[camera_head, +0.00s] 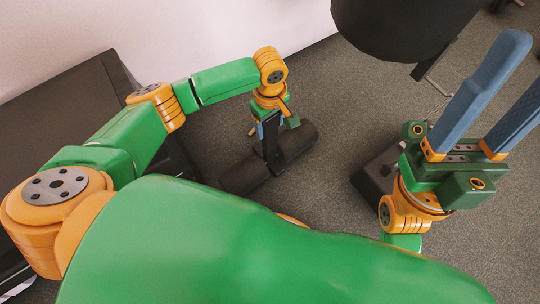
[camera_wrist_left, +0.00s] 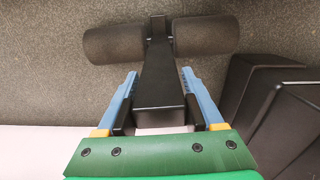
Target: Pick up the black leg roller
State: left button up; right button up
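The black leg roller (camera_head: 243,178) lies on the grey carpet in the head view, two dark foam cylinders joined by a central black bar. In the left wrist view the roller (camera_wrist_left: 205,36) is at the top, and its bar (camera_wrist_left: 160,85) runs down between my fingers. My left gripper (camera_head: 270,138) points down over the middle of the roller. In the left wrist view the left gripper (camera_wrist_left: 160,75) is open, with a blue finger on each side of the bar and gaps visible. My right gripper (camera_head: 522,62) is open and empty, pointing up at the right.
A black box-like object (camera_head: 378,176) stands on the floor near my right gripper. A large black round object (camera_head: 400,25) is at the top. A dark panel or bench (camera_head: 60,105) stands by the white wall at left. Black boxy parts (camera_wrist_left: 285,105) are at right in the wrist view.

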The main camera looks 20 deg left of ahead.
pick_arm(q)
grip_shut()
